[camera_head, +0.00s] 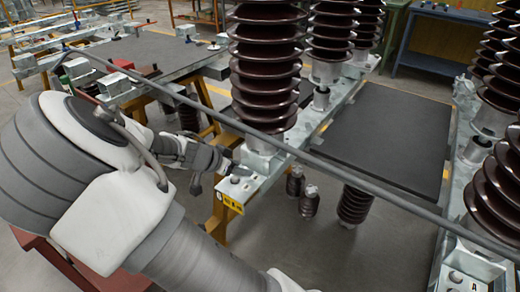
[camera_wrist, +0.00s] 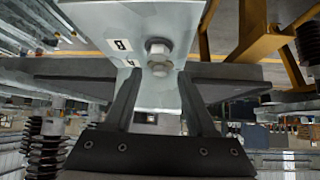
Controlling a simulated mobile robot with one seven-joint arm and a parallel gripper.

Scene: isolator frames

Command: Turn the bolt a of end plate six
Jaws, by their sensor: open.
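The end plate in front of me is a grey galvanized metal piece (camera_wrist: 178,18) at the end of a beam, and it also shows in the head view (camera_head: 262,168). A hex bolt (camera_wrist: 158,48) stands out from it in the wrist view, near small black-and-white labels (camera_wrist: 120,44). My gripper (camera_wrist: 157,77) is open, its fingers to the left and right of the bolt's line. I cannot tell whether they touch it. In the head view my gripper (camera_head: 222,164) is at the left side of the plate, partly hidden by my arm.
Tall brown ribbed insulators (camera_head: 268,70) rise from the beam close to my gripper. A long grey bar (camera_head: 330,165) crosses above the plate. A dark flat panel (camera_head: 390,130) lies to the right; yellow stands (camera_head: 215,222) are below.

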